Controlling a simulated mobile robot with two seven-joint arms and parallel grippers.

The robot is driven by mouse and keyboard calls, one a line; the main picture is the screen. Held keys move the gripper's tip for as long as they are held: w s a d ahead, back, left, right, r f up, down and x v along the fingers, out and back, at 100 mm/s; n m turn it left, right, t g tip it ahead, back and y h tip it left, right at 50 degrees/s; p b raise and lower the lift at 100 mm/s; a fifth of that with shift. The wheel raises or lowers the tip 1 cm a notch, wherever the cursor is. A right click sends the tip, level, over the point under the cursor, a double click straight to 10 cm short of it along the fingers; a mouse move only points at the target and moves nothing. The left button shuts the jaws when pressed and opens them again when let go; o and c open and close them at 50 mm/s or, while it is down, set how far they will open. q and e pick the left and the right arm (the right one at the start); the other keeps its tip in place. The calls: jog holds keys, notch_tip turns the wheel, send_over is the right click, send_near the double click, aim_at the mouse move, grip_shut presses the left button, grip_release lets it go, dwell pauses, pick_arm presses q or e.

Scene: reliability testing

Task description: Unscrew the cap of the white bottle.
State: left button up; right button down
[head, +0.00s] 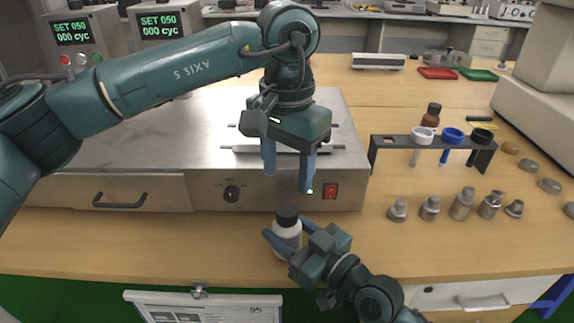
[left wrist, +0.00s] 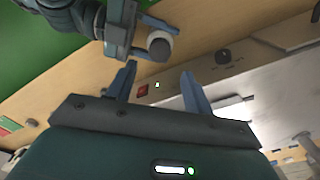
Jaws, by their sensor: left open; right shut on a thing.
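The white bottle (head: 287,238) with its black cap (head: 287,215) stands upright near the front edge of the table in the head view. My right gripper (head: 284,236) is shut around the bottle's body from the lower right. My left gripper (head: 288,182) is open and empty, its fingers pointing down, above and behind the bottle. In the left wrist view the black cap (left wrist: 159,48) shows beyond the open left fingers (left wrist: 158,88), apart from them. The right gripper also shows there, beside the bottle.
A steel machine (head: 262,192) with a knob and red switch stands right behind the bottle. At right are a dark rack (head: 435,141) with colored rings, a brown bottle (head: 431,115) and several metal weights (head: 461,204). A clipboard (head: 205,306) hangs below the table edge.

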aim_at(287, 209)
pick_arm(q)
jog(key=shift+f+m, duration=0.1)
jog(key=shift+m, duration=0.6)
jog(key=shift+f, duration=3.9)
jog(key=shift+c, duration=0.4)
